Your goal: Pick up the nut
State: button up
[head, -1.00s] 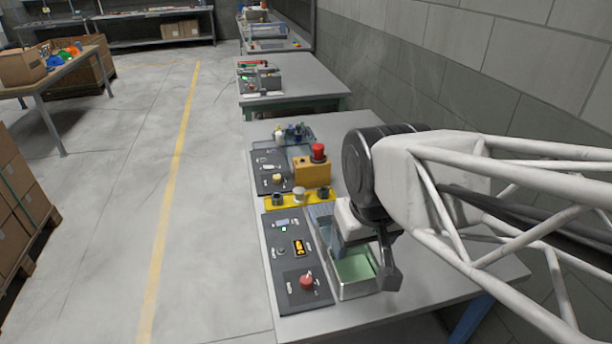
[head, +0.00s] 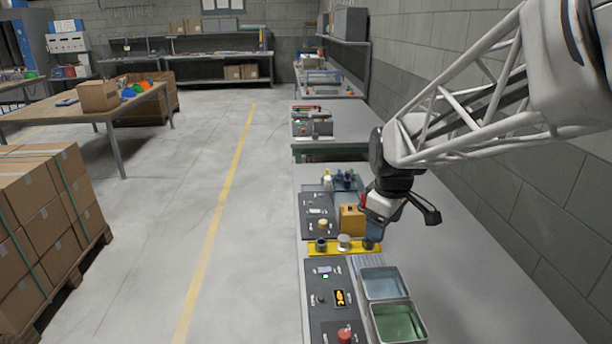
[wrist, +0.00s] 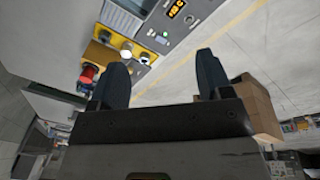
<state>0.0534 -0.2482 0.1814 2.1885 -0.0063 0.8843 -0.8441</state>
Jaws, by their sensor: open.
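A yellow strip (head: 330,252) lies across the bench with small round parts on it. A dark round part (head: 321,244) stands at its left and a pale silvery one (head: 343,241) in its middle. I cannot tell for sure which part is the nut.
Two metal bins, one bluish (head: 384,284) and one green (head: 399,322), sit in front. Control panels (head: 333,298) line the left edge. The bench's right side is clear.

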jog(key=w+d+f+n, duration=0.2)
jog(key=w+f+n, duration=0.15)
jog(key=w, duration=0.45)
jog(key=w+d+f+n, duration=0.1)
jog(key=w+f+n, duration=0.2)
jog(key=w+f, duration=0.35)
jog(key=n+g, duration=0.2)
jog(key=n, duration=0.5)
send_over(369, 243)
jog(key=w, duration=0.1)
notch_tip(369, 243, down, 12)
jog(key=shift+w+r, duration=0.15)
jog(key=shift+w, duration=0.1)
jog(key=shift+f, duration=1.3)
jog(key=shift+f, duration=2.6)
jog(key=c, duration=1.1)
